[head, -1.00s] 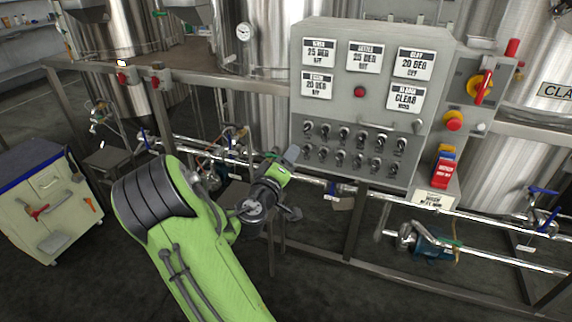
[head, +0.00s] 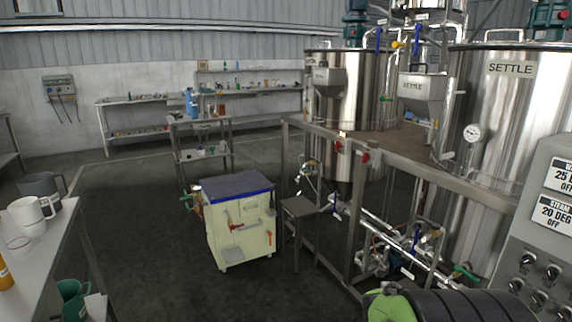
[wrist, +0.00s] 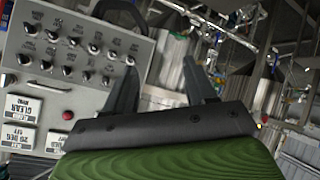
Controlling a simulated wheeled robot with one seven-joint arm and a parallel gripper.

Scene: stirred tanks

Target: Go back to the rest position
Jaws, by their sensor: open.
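My gripper (wrist: 165,85) shows in the wrist view, with its two dark fingers apart and nothing between them. The control panel (wrist: 70,80) fills the left of that view, upside down, with knobs and label cards. I cannot tell how far the fingers are from it. In the head view, part of my green and black arm shows at the bottom right, and the gripper itself is out of frame. The panel's left part (head: 540,215) shows at the right edge of the head view.
A steel frame rail (head: 440,185) and pipes stand before the tanks (head: 495,120). A cream cart (head: 240,225) with a blue top stands left of them. A bench (head: 40,250) with mugs is at the left edge. The floor (head: 140,220) between bench and cart is clear.

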